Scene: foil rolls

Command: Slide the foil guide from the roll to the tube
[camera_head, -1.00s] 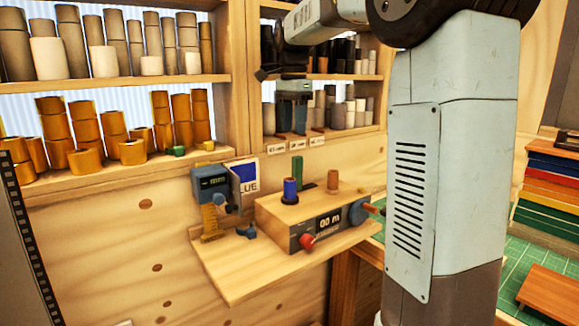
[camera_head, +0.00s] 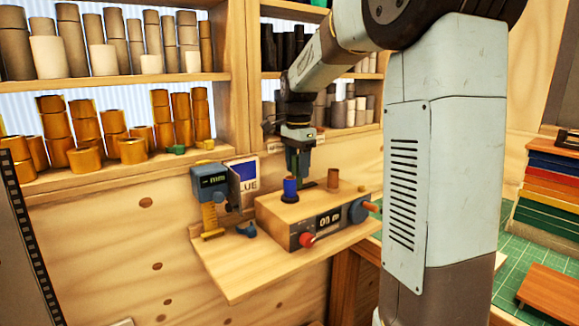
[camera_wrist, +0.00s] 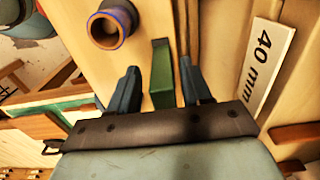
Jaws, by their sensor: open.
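The blue roll (camera_head: 290,188) stands on the left of the wooden machine's top. The brown tube (camera_head: 333,178) stands on the right. In the wrist view, the green upright piece, which looks like the foil guide (camera_wrist: 161,74), stands between my two fingers, with a visible gap to each. The roll's blue rim (camera_wrist: 112,22) is at the upper left there. My gripper (camera_head: 300,164) is open and points down behind the roll, around the guide. In the head view the guide is mostly hidden by my fingers.
The wooden machine (camera_head: 282,214) has a display, a red knob (camera_head: 307,240) and a blue knob (camera_head: 358,210). A blue gauge (camera_head: 209,182) stands to its left. Shelves of rolls line the back.

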